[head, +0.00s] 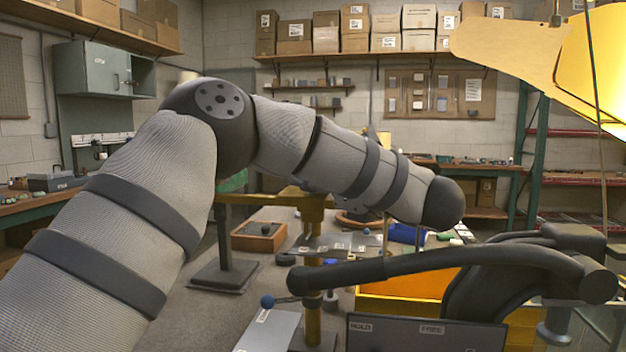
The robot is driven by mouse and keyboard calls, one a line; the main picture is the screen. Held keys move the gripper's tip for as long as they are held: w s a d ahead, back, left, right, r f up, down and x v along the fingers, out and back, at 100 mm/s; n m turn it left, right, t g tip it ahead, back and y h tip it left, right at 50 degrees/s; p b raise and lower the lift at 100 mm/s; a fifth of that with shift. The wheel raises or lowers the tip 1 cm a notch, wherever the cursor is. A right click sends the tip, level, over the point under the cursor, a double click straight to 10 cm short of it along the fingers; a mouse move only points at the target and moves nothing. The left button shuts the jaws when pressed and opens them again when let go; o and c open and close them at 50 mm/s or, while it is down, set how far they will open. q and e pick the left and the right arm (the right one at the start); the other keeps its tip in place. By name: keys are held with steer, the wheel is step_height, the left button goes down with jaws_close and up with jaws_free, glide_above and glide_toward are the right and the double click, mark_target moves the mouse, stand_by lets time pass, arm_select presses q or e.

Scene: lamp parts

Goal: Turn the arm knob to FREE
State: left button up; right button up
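A dark panel (395,338) at the bottom centre carries a HOLD label on its left and a FREE label (431,330) on its right. A long black arm (430,264) runs above it from a black joint at the right. A blue ball (267,301) sits on a short lever at the black arm's left end. I cannot tell whether this is the arm knob, and no pointer at HOLD or FREE shows. My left arm reaches in from the left across the middle, its dark wrist end above the black arm. Neither gripper shows.
A yellow post and crossbar stand on the grey bench behind the lever. A yellow lamp shade (590,65) hangs at the upper right. Some bare bench (215,312) shows at the lower left.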

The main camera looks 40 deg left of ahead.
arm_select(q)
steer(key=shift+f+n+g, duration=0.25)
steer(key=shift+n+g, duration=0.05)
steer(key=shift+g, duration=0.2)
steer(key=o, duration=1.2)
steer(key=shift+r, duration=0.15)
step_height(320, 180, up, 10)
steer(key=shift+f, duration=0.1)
